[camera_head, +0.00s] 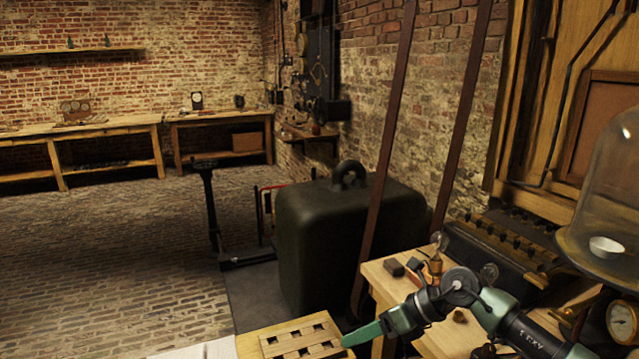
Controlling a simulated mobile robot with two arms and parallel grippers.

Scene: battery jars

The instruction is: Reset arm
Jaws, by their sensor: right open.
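My right arm comes in from the lower right, with green and black links, over a small wooden table (384,284). My right gripper (352,337) points left, its green finger tip beside the right edge of a wooden rack with square holes (290,345). I see nothing held in it. The gap between its fingers is hard to see from this side. My left gripper is not in view.
A glass bell jar (608,185) and a round gauge (621,318) stand at the right, close to my arm. Small bulbs and blocks stand on the small table. A big dark weight (325,235) stands behind. The brick floor (110,270) at left is clear.

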